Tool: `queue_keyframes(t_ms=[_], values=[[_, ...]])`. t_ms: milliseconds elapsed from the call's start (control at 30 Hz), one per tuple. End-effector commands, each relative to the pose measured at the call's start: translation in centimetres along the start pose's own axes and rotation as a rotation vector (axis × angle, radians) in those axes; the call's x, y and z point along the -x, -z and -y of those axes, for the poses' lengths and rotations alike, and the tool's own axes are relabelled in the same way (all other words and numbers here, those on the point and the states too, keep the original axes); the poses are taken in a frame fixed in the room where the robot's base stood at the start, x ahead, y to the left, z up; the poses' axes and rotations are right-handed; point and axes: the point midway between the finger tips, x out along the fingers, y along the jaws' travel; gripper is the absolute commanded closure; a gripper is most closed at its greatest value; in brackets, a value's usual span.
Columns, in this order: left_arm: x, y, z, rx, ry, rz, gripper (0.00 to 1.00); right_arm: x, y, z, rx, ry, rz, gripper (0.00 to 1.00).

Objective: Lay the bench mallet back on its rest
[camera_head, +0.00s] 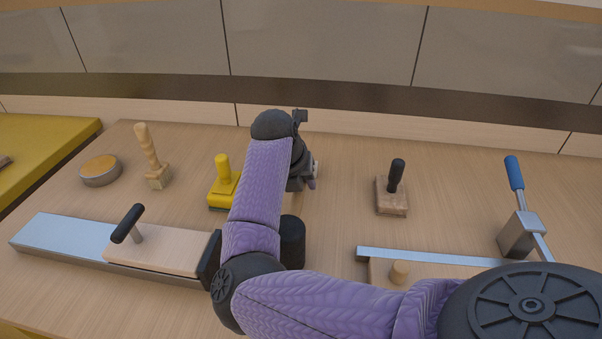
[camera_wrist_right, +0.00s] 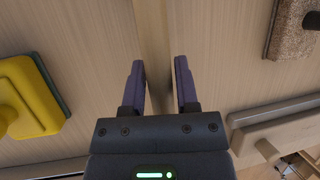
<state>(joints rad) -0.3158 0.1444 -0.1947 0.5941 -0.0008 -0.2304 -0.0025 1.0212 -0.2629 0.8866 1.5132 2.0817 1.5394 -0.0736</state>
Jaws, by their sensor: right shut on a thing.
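My right gripper (camera_head: 312,178) is over the middle of the bench, largely hidden behind my own forearm in the head view. In the right wrist view the right gripper (camera_wrist_right: 160,80) is shut on a pale wooden bar (camera_wrist_right: 154,30), which I take for the handle of the bench mallet. The bar runs away from between the fingers to the top edge of that view. The mallet's head is not visible in either view. I cannot make out the mallet's rest; it may be hidden behind my arm. My left gripper is not in view.
A yellow-handled block (camera_head: 223,185) stands left of the gripper, a black-handled block (camera_head: 391,195) to its right. Further left are a turned wooden handle on a block (camera_head: 150,160) and a round tin (camera_head: 100,172). A blue-handled metal tool (camera_head: 518,235) stands at right.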

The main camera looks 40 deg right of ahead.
Motion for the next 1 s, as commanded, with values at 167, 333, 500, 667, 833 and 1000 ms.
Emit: queue_keyframes(t_ms=[167,333,500,667,833,1000], values=[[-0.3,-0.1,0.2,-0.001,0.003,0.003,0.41,-0.4,0.1,-0.1,0.000,0.000,0.000,1.00],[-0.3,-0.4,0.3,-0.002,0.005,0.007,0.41,-0.4,0.2,-0.1,0.000,0.000,0.000,0.44],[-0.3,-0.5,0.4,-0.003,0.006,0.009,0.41,-0.4,0.2,-0.1,0.000,0.000,0.000,0.20],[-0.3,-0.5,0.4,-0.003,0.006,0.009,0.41,-0.5,0.2,-0.1,0.000,0.000,-0.001,0.20],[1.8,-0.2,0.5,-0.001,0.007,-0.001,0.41,1.9,-0.1,0.0,-0.002,-0.003,0.002,0.20],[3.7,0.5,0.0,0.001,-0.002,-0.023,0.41,4.4,-0.1,0.0,-0.001,-0.003,0.001,0.20]])
